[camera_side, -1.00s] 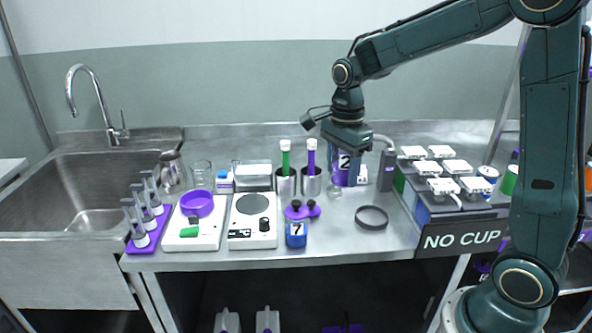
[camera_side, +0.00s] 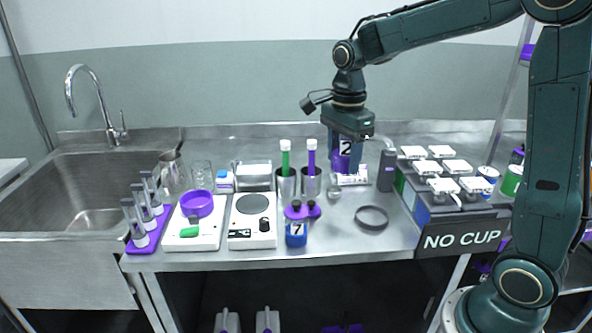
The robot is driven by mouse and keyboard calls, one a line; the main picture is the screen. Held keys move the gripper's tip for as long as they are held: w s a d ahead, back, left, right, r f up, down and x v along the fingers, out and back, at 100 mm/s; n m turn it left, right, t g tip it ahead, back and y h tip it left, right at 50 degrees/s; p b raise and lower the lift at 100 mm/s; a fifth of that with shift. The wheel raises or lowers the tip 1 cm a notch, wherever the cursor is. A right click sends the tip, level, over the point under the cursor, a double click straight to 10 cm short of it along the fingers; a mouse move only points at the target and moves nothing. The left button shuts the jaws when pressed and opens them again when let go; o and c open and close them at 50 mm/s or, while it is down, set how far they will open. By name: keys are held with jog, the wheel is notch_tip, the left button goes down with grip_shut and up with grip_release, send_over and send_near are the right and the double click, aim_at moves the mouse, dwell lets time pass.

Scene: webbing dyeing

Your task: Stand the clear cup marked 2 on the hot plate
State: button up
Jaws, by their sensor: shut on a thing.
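My gripper (camera_side: 347,148) is shut on the cup marked 2 (camera_side: 345,160), which has purple contents and a black label with a white 2. The cup is upright and appears raised a little above the bench, behind and right of the two metal beakers. The hot plate (camera_side: 253,222) is a white unit with a dark round plate (camera_side: 252,204) on top. It stands at the front of the bench, left of my gripper. Its round top is bare.
A white scale-like unit with a purple bowl (camera_side: 197,204) stands left of the hot plate. A blue cup marked 7 (camera_side: 296,235) is right of the hot plate. A dark ring (camera_side: 371,218) lies at front right.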

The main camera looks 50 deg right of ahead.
jog(key=w+a+r, duration=0.2)
jog(key=w+r, duration=0.1)
jog(key=w, duration=0.9)
jog(key=r+n, duration=0.1)
jog(key=r, duration=0.1)
send_over(251, 203)
jog(key=shift+f, duration=0.25)
jog(key=shift+f, duration=0.1)
notch_tip(251, 203, down, 20)
jog(key=shift+r, duration=0.1)
dwell(1.1)
jog(key=o, duration=1.1)
jog(key=shift+f, duration=0.2)
jog(key=shift+r, duration=0.15)
